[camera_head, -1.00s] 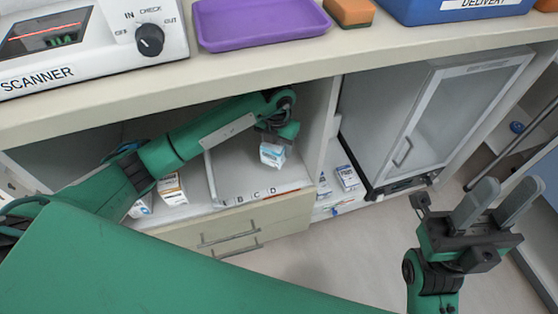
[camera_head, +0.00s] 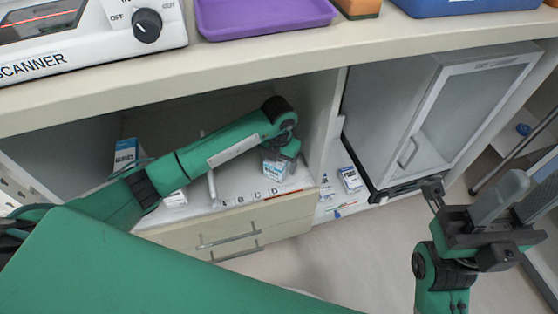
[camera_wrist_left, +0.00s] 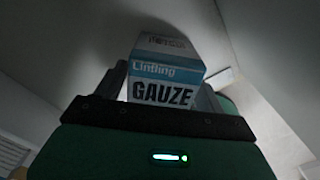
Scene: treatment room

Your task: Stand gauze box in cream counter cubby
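The gauze box (camera_head: 274,171), white and blue, is in my left gripper (camera_head: 278,158), inside the open cubby of the cream counter (camera_head: 230,188). The left wrist view shows the box (camera_wrist_left: 163,75) between the fingers, its "GAUZE" label facing that camera. It looks roughly upright in the head view, low over the cubby floor near the letters C and D. Whether its base touches the floor is hidden. My right gripper (camera_head: 515,200) is open and empty, outside the counter at the right.
A blue and white box (camera_head: 126,154) and a smaller white box (camera_head: 175,198) stand left in the cubby, partly behind my left arm. A grey glass-door cabinet (camera_head: 440,120) is at the right. The purple tray (camera_head: 262,18) and scanner (camera_head: 85,35) sit on the countertop above.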

